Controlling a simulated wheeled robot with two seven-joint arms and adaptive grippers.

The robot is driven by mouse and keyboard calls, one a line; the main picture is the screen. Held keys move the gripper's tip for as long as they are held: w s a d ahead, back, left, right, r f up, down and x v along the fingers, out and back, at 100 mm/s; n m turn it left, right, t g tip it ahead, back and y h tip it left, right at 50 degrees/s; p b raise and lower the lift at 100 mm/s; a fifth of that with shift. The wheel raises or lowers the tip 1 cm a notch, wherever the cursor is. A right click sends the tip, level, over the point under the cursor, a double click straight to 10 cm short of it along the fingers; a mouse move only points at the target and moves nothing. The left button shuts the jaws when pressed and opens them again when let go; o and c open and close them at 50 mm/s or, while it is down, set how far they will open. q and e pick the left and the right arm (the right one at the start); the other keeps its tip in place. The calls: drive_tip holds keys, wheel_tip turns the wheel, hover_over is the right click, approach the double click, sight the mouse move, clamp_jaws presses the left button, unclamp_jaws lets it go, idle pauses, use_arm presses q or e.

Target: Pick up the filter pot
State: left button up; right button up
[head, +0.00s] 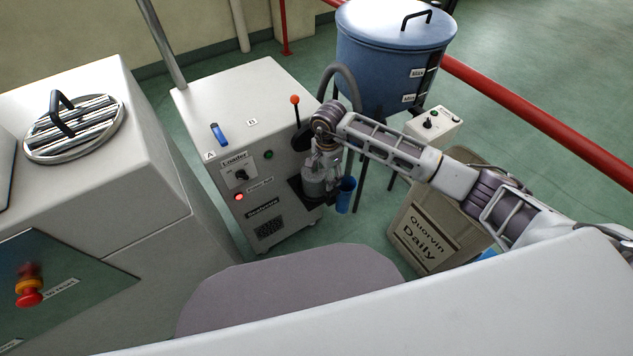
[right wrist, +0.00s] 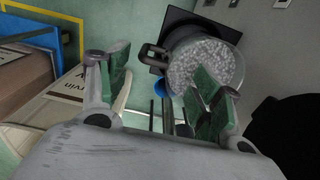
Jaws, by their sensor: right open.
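The filter pot (right wrist: 203,65) looks like a clear round pot full of pale granules. It sits on a black shelf (right wrist: 178,28) of the loader in the right wrist view. Its dark handle (right wrist: 153,55) sticks out on the left side. In the head view the pot (head: 314,187) is partly hidden by my right gripper (head: 326,160), which hangs over the loader's front. In the right wrist view my right gripper (right wrist: 163,90) is open, with green pads. The handle lies beyond the gap between its fingers; one finger overlaps the pot's lower edge. My left gripper is out of view.
The loader (head: 250,105) has a red-tipped lever (head: 295,100). A blue cup-like part (head: 346,194) is right of the pot. A blue lidded drum (head: 390,60) stands behind my right arm, and a labelled "Quorvin Daily" container (head: 425,238) is below it. A grey cabinet (head: 130,150) stands left.

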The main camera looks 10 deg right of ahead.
sight(318, 182)
drive_tip(key=shift+f, duration=0.15)
drive_tip(key=shift+s+d+f, duration=0.1)
drive_tip(key=shift+s+f, duration=0.1)
drive_tip(key=shift+f, duration=0.65)
drive_tip(key=shift+s+f, duration=0.2)
drive_tip(key=shift+f, duration=1.45)
drive_tip(key=shift+r, duration=0.1)
clamp_jaws()
